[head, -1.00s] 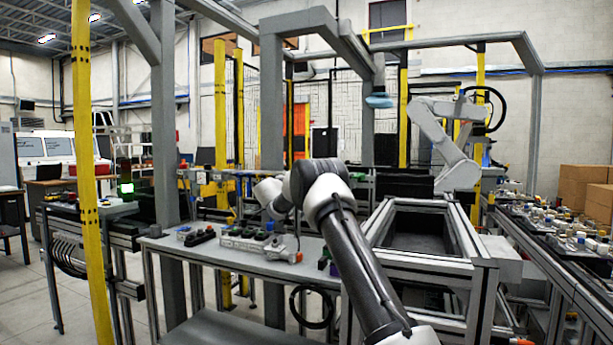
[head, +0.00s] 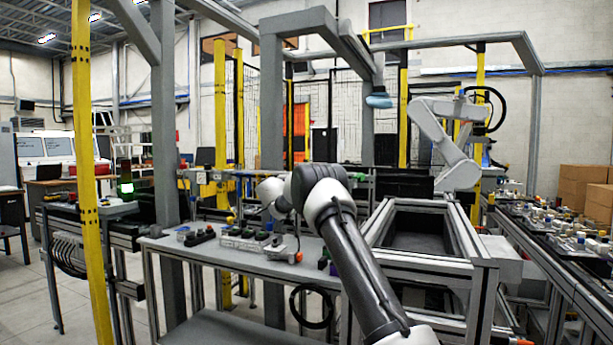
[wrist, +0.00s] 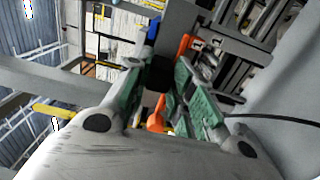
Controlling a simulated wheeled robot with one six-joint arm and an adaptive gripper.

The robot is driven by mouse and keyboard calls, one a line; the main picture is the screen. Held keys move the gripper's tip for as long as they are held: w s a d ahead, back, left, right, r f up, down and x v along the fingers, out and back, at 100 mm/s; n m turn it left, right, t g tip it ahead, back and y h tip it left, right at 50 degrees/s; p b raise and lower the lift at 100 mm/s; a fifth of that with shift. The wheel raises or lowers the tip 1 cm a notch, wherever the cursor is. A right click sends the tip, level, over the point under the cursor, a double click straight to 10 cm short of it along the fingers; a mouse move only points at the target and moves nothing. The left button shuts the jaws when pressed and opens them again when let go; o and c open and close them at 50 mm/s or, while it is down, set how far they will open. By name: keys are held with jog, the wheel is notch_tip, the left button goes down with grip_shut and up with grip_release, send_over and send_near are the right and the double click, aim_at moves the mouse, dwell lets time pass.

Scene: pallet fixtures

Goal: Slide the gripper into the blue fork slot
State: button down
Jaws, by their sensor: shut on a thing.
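My gripper (wrist: 165,72) shows in the wrist view with two green-padded fingers. A small orange part (wrist: 156,115) shows between the fingers, with a dark area above it. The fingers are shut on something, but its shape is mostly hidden. A blue piece (wrist: 153,28) lies beyond the left fingertip, apart from it. I cannot tell whether it is the blue fork slot. Another orange piece (wrist: 183,46) is near the right fingertip. In the head view my arm reaches over the grey workbench (head: 215,258), and my fingers cannot be made out clearly there.
Several small parts (head: 240,240) lie on the workbench. An open metal frame (head: 470,255) stands right of my arm. A yellow post (head: 88,170) and grey uprights stand at the left. Another robot arm (head: 445,145) is at the back right. A parts-covered table (head: 560,240) stands far right.

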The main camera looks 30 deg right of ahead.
jog(key=shift+w+d, duration=0.15)
jog(key=shift+d, duration=0.05)
jog(key=shift+w+d+r, duration=0.1)
jog(key=shift+w+d, duration=0.1)
jog(key=shift+d, duration=0.05)
dwell(0.3)
jog(key=c, duration=1.1)
grip_release()
jog(key=shift+c, duration=0.2)
jog(key=shift+f, duration=0.25)
jog(key=v, duration=1.2)
